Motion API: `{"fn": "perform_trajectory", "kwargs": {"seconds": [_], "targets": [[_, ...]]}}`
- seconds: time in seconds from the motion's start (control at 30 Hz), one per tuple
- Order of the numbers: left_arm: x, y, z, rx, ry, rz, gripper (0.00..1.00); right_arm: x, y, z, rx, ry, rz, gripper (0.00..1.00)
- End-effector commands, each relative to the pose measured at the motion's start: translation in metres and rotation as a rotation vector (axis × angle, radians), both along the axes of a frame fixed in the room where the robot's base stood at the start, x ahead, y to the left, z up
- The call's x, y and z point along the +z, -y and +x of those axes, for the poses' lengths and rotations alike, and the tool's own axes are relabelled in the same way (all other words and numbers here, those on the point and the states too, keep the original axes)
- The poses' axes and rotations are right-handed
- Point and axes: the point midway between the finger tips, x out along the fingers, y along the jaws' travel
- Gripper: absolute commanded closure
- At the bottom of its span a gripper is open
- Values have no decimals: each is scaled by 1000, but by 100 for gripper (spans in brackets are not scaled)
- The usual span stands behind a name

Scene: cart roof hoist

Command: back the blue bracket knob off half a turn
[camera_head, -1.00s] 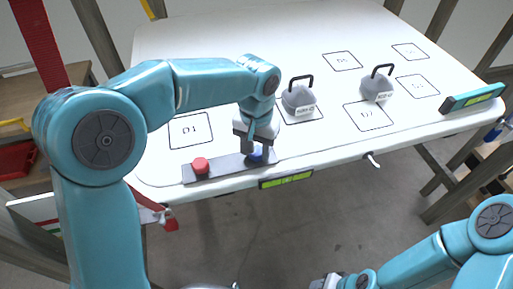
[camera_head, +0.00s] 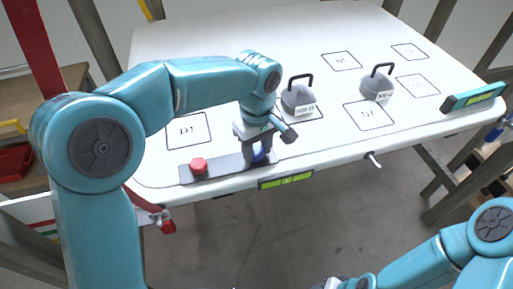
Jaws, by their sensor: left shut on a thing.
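A red knob (camera_head: 198,166) stands at the strip's left end, apart from the gripper. My right arm shows at the lower right; its gripper (camera_head: 335,284) is cut off at the bottom edge, so its jaws cannot be made out.
Two grey weights with black handles, one (camera_head: 298,97) behind my left gripper and one (camera_head: 377,85) further right, stand on the white board (camera_head: 240,30). Green-display levels sit at the front edge (camera_head: 285,181) and right edge (camera_head: 473,97). Marked squares lie bare between.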

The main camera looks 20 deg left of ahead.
Motion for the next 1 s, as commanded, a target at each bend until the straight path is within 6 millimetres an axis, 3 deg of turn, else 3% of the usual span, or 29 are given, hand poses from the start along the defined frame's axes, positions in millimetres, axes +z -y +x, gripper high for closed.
{"fn": "perform_trajectory", "kwargs": {"seconds": [0.6,1.0], "targets": [[-5,2,-1,572,-14,4,88,-10,0,0,0,0,0,57],[-5,2,0,827,-15,6,88,-13,0,0,0,0,0,57]]}}
